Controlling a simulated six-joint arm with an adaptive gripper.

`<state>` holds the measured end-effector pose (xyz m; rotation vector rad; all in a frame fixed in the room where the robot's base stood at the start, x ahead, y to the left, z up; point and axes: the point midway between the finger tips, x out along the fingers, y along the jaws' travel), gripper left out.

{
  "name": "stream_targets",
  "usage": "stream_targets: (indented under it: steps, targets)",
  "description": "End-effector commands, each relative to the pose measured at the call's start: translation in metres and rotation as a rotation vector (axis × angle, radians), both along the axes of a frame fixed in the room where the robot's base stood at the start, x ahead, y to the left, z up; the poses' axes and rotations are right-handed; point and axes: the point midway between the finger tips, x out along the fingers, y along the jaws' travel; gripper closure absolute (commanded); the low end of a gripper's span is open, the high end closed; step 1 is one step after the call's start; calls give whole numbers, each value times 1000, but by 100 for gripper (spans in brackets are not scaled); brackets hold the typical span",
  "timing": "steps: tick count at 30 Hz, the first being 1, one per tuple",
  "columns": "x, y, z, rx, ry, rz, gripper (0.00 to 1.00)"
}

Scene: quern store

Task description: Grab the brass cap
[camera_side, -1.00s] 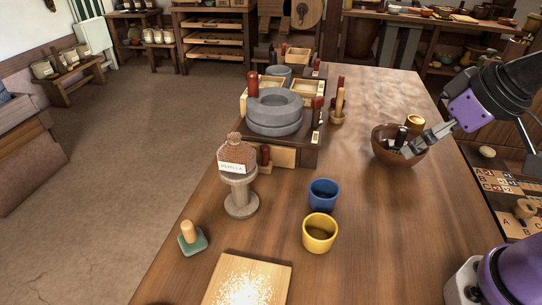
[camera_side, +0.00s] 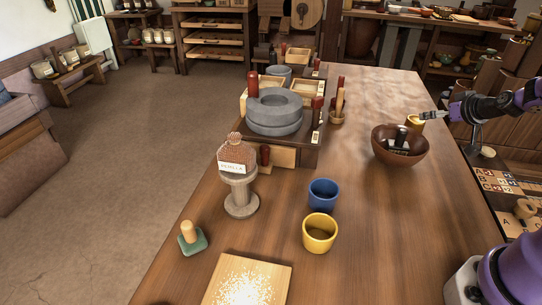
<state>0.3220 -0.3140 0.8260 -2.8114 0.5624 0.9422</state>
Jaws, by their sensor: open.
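The brass cap (camera_side: 413,122) is a small gold-coloured cylinder at the right of the table, just behind the back right rim of the brown bowl (camera_side: 385,154). The bowl partly hides its lower part. My gripper (camera_side: 424,115) is open and reaches in from the right. Its fingertips are at the cap's upper right side in the picture. I cannot tell whether they touch the cap or are around it.
The bowl holds dark and pale items. A blue cup (camera_side: 323,194) and a yellow cup (camera_side: 319,233) stand left of it. A grey quern (camera_side: 274,114) sits further left. Lettered tiles (camera_side: 497,181) lie at the right edge. The table's middle is clear.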

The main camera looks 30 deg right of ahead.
Motion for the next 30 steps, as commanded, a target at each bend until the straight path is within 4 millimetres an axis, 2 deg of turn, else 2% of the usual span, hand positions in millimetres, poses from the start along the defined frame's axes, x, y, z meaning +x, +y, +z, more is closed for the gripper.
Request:
stream_targets:
  steps: [3, 11, 18, 28, 29, 30]
  targets:
    - [15, -4, -13, 3, 3, 4, 2]
    - [33, -11, -29, 2, 3, 3, 2]
    - [58, -19, -53, 2, 3, 3, 2]
    - [64, -22, -57, 2, 3, 1, 2]
    - [64, -22, -57, 2, 3, 1, 17]
    - [64, -22, -57, 2, 3, 1, 37]
